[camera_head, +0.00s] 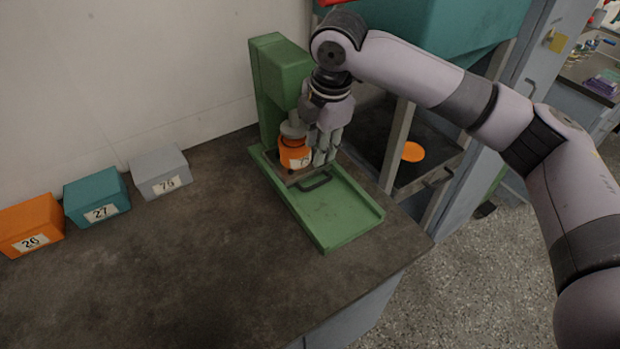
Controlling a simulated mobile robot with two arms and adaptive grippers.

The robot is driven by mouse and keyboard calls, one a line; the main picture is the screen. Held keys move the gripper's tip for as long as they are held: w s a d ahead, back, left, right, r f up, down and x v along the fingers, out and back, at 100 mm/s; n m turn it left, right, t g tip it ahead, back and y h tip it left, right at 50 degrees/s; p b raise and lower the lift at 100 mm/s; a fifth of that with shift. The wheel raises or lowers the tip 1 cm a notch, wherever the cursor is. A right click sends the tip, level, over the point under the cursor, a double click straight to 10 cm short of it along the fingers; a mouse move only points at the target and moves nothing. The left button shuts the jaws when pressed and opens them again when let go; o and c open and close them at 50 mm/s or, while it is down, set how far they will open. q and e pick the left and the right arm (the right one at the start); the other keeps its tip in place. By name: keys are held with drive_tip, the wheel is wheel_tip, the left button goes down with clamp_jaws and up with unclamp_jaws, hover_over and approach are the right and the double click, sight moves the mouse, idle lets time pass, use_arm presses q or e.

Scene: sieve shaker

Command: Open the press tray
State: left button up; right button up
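The green press (273,75) stands on the dark bench against the wall. Its green base (338,207) reaches out toward the bench's front right. The press tray is a flat plate with a dark handle (315,183) on its front edge, under the press head. An orange container (295,153) with a label stands on the tray below the grey press plunger (293,129). My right gripper (322,160) points down just right of the orange container, above the tray. Whether its fingers touch the container or are open is unclear. My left gripper is not in view.
Orange (30,218), teal (97,188) and grey (160,167) numbered boxes stand along the wall at left. A teal machine (440,35) with a frame stands right of the press, with an orange disc (413,152) inside. The bench's front middle is clear.

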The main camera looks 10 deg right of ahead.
approach(310, 188)
drive_tip(key=f, duration=0.2)
drive_tip(key=w+f, duration=0.1)
drive_tip(key=f, duration=0.3)
drive_tip(key=shift+w+a+f, duration=0.15)
drive_tip(key=shift+a+f, duration=0.15)
drive_tip(key=shift+w+f, duration=0.1)
drive_tip(key=shift+f, duration=0.4)
clamp_jaws()
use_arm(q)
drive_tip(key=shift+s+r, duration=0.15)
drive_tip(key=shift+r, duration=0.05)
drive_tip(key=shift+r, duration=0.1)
